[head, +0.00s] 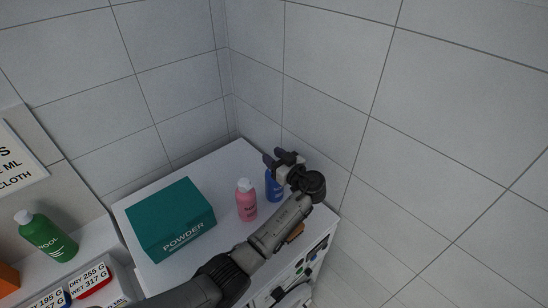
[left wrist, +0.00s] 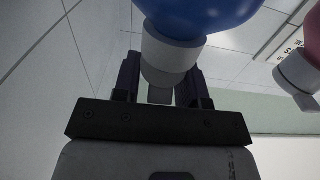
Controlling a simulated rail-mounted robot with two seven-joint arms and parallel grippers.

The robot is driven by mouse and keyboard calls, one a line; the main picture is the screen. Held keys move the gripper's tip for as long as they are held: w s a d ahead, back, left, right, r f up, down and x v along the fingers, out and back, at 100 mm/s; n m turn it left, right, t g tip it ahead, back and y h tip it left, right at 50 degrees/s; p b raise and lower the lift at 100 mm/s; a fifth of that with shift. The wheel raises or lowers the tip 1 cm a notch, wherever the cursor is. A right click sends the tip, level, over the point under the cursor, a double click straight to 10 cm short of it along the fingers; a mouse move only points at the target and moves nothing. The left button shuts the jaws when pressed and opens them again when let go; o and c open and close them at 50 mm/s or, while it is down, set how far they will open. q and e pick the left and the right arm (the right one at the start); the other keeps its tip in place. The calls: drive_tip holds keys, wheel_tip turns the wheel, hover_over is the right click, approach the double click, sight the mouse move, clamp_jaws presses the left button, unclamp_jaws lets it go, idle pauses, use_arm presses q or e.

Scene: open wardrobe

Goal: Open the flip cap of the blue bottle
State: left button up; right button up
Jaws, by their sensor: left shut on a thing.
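The blue bottle (head: 275,188) stands upright on the white top, right of the pink bottle. My left gripper (head: 278,160) is at its top and hides the cap in the head view. In the left wrist view the blue body (left wrist: 200,14) is at the top edge, with its pale cap (left wrist: 170,55) toward the gripper. My left gripper (left wrist: 160,88) is shut on the cap, with a dark finger on either side of it. Whether the flip lid is raised cannot be told. My right gripper is not in view.
The pink bottle (head: 246,202) stands close left of the blue bottle, partly beside my left forearm. A teal powder box (head: 172,218) sits further left on the white top (head: 236,158). Tiled walls rise behind and to the right. A green bottle (head: 46,238) is at far left.

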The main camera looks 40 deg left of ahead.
use_arm(q)
drive_tip(key=shift+a+h+b, duration=0.25)
drive_tip(key=shift+h+b, duration=0.4)
drive_tip(key=shift+h, duration=0.45)
drive_tip(key=shift+a+r+h, duration=0.15)
drive_tip(key=shift+h, duration=0.25)
drive_tip(key=shift+w+a+r+h, duration=0.15)
drive_tip(key=shift+a+h, duration=0.15)
drive_tip(key=shift+h, duration=0.5)
drive_tip(key=h+p, duration=0.1)
drive_tip(key=h, duration=0.2)
drive_tip(key=shift+a+g+p, duration=0.4)
drive_tip(key=shift+a+h+p, duration=0.3)
drive_tip(key=shift+h+p, duration=0.4)
drive_tip(key=shift+h, duration=0.3)
drive_tip(key=shift+f, duration=0.2)
drive_tip(key=o, duration=0.6)
